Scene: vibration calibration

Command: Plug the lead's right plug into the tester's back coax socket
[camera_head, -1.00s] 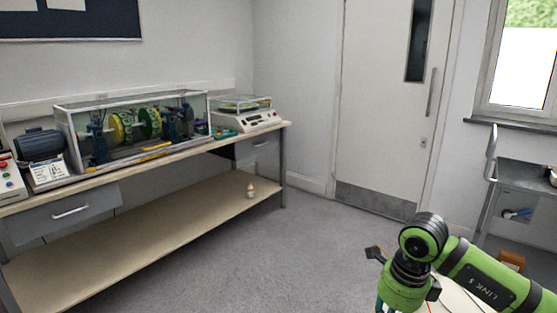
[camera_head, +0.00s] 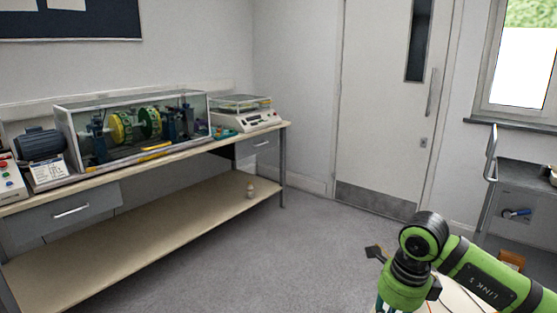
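I cannot make out the lead, its right plug, or a tester with a back coax socket in this view. My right arm comes in from the right at the bottom, with its wrist pointing down. The fingers of its gripper are below the picture's edge. A pale surface and thin wires show partly beside and behind the wrist, too cut off to identify. My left arm and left gripper do not show.
A long bench (camera_head: 190,158) on the left carries a clear-cased rotor rig (camera_head: 135,128), a motor (camera_head: 38,145) and a white instrument (camera_head: 247,120). A grey trolley (camera_head: 525,180) stands at right. Open floor (camera_head: 300,245) lies between.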

